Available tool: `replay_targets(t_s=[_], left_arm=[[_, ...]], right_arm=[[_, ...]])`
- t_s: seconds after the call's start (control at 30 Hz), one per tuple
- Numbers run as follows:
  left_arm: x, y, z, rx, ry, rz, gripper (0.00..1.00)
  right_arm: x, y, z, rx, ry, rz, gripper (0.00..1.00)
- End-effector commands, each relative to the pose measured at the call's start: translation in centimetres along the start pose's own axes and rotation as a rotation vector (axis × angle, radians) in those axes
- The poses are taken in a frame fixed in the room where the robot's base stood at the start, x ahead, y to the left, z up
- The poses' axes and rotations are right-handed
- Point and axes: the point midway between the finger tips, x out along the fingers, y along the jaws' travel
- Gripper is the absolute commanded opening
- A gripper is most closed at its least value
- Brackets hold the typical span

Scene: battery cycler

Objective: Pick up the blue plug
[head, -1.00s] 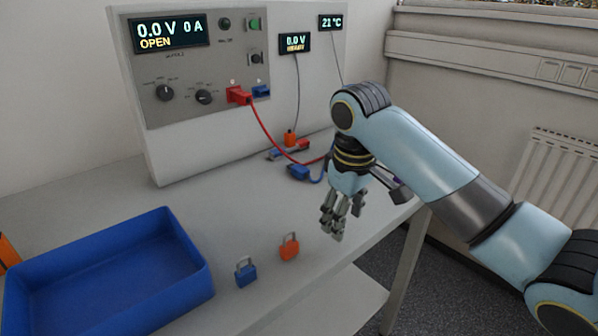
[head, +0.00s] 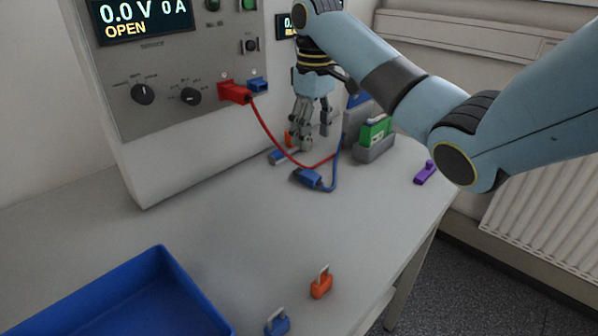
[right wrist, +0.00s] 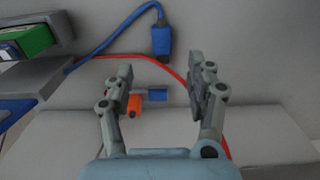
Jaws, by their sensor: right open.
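The blue plug (head: 308,178) lies on the bench with its blue cable curving up to the right. It also shows in the right wrist view (right wrist: 163,40), at the top, beyond my fingertips. My right gripper (head: 313,140) is open and empty, pointing down above the bench, behind the plug and near the panel in the head view. In the right wrist view my open fingers (right wrist: 165,75) stand apart, with an orange piece (right wrist: 134,104) and a small blue piece (right wrist: 156,95) seen between them. My left gripper is not in view.
A red plug (head: 234,92) sits in the panel beside a blue socket (head: 258,86); its red cable crosses the bench. A grey holder with a green block (head: 374,133) stands right of my gripper. A blue tray (head: 160,262) and two padlocks (head: 321,283) are at the front.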

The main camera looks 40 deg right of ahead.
Motion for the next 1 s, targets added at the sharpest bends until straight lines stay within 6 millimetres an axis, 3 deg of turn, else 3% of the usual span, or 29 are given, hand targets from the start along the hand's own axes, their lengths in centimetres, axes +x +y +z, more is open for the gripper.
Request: replay_targets(t_s=[0.13, 0.3, 0.47, 0.73, 1.0], left_arm=[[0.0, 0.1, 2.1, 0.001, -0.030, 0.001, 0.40], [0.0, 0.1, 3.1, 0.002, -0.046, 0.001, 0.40], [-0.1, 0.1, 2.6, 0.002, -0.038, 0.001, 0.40], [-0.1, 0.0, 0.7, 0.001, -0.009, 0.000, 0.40], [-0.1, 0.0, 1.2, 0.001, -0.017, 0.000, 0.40]], right_arm=[[2.6, -0.1, 0.2, 0.001, -0.005, -0.001, 0.56], [4.8, -0.1, 0.2, 0.000, -0.002, -0.001, 0.56], [6.1, -0.2, 0.6, -0.001, -0.003, -0.001, 0.56], [9.9, -0.3, 1.3, 0.001, -0.002, 0.000, 0.56], [10.4, -0.3, 1.3, -0.001, -0.001, 0.001, 0.56]])
